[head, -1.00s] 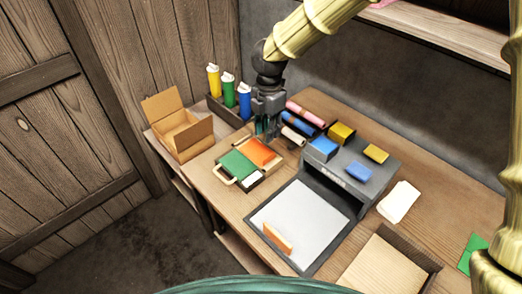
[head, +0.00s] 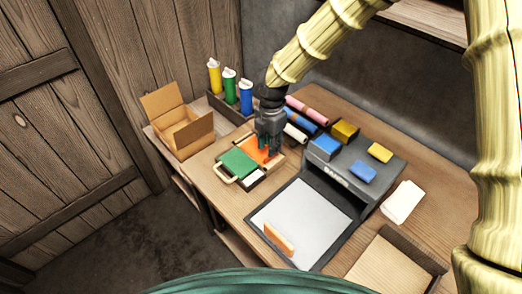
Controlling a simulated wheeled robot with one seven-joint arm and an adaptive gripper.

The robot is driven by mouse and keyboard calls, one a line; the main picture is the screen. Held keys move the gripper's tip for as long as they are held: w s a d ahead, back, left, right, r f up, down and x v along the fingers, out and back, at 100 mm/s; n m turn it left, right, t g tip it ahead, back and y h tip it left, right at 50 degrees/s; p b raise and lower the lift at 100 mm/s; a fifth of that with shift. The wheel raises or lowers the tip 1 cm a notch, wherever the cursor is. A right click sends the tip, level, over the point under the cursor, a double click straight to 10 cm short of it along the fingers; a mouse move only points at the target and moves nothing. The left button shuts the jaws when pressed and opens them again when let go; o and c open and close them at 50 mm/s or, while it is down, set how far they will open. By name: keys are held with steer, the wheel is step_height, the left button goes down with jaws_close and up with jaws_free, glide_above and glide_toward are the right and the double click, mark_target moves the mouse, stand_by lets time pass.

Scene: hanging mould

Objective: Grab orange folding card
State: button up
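A flat orange card (head: 252,149) lies in the right-hand part of a light wooden tray (head: 225,178) on the table. A green card (head: 239,163) lies beside it, with a small white piece (head: 253,177) in front. My gripper (head: 267,155) points down over the orange card's right side and hides part of it. Its two fingers look apart, with nothing seen between them; whether they touch the card I cannot tell. Another orange piece (head: 279,238), with a pale edge, stands upright on the white panel (head: 303,222).
An open cardboard box (head: 186,139) and a rack of yellow, green and blue bottles (head: 229,88) stand at the back left. Rolls (head: 298,121) lie behind the gripper. A grey stand (head: 357,185) with sponge-like blocks is to the right. An open box (head: 392,265) sits at front right.

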steer(key=shift+s+d+f+p, duration=0.1)
steer(key=shift+f+p, duration=0.35)
steer(key=shift+f, duration=1.5)
jaws_close()
